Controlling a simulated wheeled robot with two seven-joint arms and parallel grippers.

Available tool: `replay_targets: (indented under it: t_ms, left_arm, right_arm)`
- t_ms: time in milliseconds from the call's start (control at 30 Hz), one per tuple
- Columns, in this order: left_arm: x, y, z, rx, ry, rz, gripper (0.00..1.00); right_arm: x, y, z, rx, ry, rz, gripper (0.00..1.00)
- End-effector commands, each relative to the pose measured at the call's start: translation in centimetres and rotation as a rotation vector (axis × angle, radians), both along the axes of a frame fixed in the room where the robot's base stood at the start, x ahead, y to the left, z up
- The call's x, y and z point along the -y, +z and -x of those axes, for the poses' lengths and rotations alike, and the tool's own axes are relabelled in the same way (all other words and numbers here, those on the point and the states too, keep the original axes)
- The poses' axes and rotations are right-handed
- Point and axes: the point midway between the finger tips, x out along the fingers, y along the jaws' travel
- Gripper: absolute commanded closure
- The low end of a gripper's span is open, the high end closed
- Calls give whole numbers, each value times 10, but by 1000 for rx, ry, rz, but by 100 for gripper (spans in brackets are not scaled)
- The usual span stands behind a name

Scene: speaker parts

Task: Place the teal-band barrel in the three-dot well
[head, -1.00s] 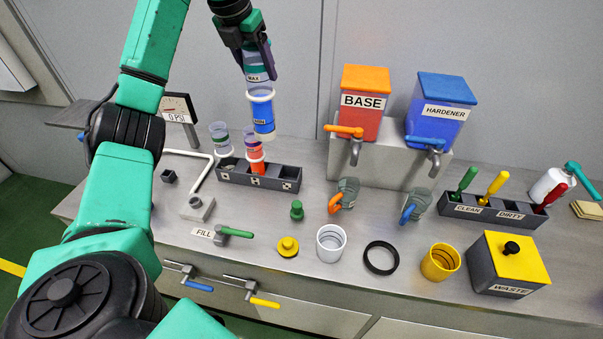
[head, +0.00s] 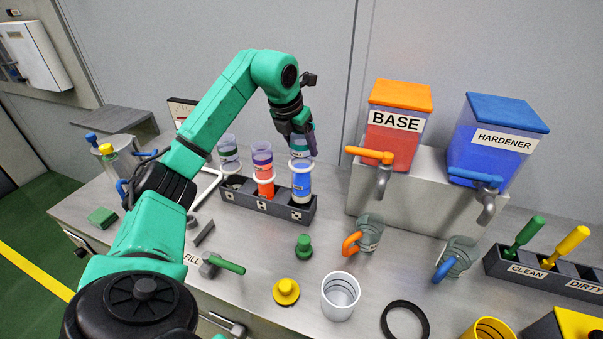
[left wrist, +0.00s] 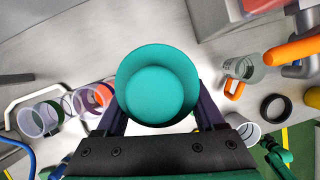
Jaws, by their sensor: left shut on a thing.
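My left gripper (head: 300,126) is shut on the teal-band barrel (head: 301,178), a clear tube with blue contents and a white collar. The barrel is upright at the right-hand well of the dark rack (head: 233,197). Its lower end is at the well's mouth, and I cannot tell whether it touches the bottom. In the left wrist view the barrel's teal end (left wrist: 158,88) fills the space between the fingers. The rack's front labels are too small to count dots.
A purple-topped barrel with orange contents (head: 264,172) stands in the middle well, close beside. Bench space in front holds a green knob (head: 304,246).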

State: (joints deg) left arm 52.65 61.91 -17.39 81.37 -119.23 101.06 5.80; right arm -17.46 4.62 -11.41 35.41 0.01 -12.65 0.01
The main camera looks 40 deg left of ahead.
Motion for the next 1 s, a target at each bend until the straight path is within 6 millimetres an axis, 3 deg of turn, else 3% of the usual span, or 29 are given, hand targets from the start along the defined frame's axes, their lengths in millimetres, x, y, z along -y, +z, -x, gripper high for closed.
replay_targets:
  t_ms: [100,433,733,767,800,833,1000]
  left_arm:
    - [0,-24,0,-1,0,0,100]
    - [0,-69,0,0,-1,1,100]
    - [0,-74,0,3,0,0,100]
    - [0,-75,0,2,0,0,26]
    - [0,-74,0,2,0,0,11]
    - [0,-74,0,2,0,0,0]
    - [0,-74,0,1,0,0,0]
  right_arm:
    - [-1,-1,-2,3,0,-2,0]
    - [-2,2,-4,6,0,-2,0]
    - [-2,0,-5,8,1,-3,0]
    - [-2,-1,-5,8,1,-3,0]
    - [-2,0,-5,9,1,-3,0]
    - [-2,0,-5,9,1,-3,0]
    - [-2,0,-5,9,1,-3,0]
